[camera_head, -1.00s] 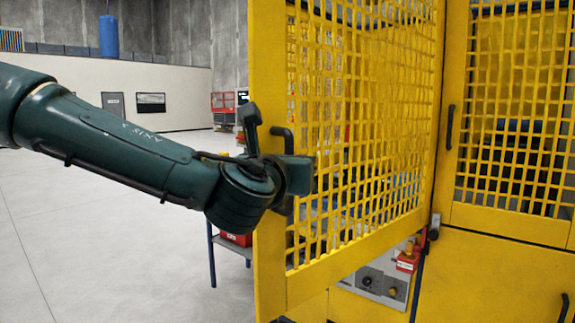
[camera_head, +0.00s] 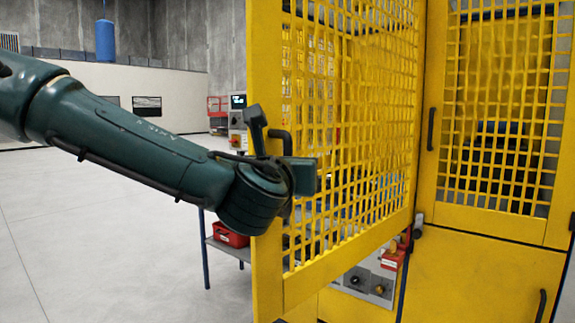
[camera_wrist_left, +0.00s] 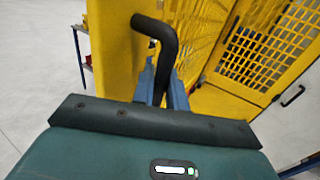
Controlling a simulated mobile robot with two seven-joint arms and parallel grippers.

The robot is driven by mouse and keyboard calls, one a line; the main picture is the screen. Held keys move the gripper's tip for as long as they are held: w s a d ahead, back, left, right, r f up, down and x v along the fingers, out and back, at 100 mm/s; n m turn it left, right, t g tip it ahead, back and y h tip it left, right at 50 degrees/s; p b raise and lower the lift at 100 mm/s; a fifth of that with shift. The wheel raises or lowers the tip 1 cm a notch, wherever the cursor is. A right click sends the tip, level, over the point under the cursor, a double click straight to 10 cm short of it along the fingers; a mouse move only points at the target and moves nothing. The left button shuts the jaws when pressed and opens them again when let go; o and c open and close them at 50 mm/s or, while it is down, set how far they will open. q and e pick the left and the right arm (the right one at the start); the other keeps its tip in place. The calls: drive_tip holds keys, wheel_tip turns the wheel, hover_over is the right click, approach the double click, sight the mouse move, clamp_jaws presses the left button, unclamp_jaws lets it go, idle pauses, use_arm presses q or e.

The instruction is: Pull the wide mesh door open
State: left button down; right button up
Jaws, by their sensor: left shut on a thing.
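The wide yellow mesh door (camera_head: 268,290) stands swung out from the yellow cabinet in the head view, hinged at its right side. Its black handle (camera_head: 281,138) sits near the door's free left edge, and it also shows in the left wrist view (camera_wrist_left: 160,42). My left gripper (camera_head: 290,185) comes in from the left at the handle. In the left wrist view its fingers (camera_wrist_left: 163,88) are shut around the handle's lower part. The fingertips are partly hidden behind the wrist in the head view. My right gripper is not in view.
A second yellow mesh door (camera_head: 500,222) with a black handle (camera_head: 431,129) is at the right. A control panel (camera_head: 365,283) shows below the wide door. A table with a red bin (camera_head: 231,236) stands behind it. The floor at the left is clear.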

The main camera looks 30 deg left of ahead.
use_arm(q)
drive_tip(key=shift+r, duration=0.15)
drive_tip(key=c, duration=1.5)
unclamp_jaws()
